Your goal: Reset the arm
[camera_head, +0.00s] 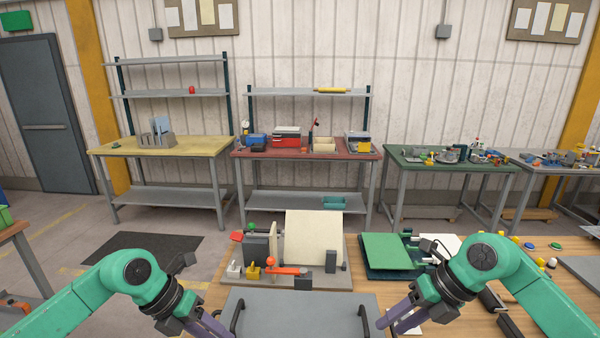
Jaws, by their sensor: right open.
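My left arm comes in from the lower left. Its gripper (215,327) points down toward the left side of a grey plate (295,310) with dark handles, and its fingertips are partly cut off, so its opening cannot be told. My right gripper (386,324) comes in from the right, with purple fingers apart and nothing seen between them, by the plate's right handle. The panel bender (314,238), with a cream panel, grey blocks and an orange lever (288,270), stands on the wooden table behind the plate.
A green panel (385,251) on a dark frame lies right of the bender. Several coloured buttons (541,262) are at the table's right. Behind, across the floor, stand a yellow bench (190,146), a red bench (290,153) and a green bench (450,166). A dark mat (145,252) lies on the left floor.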

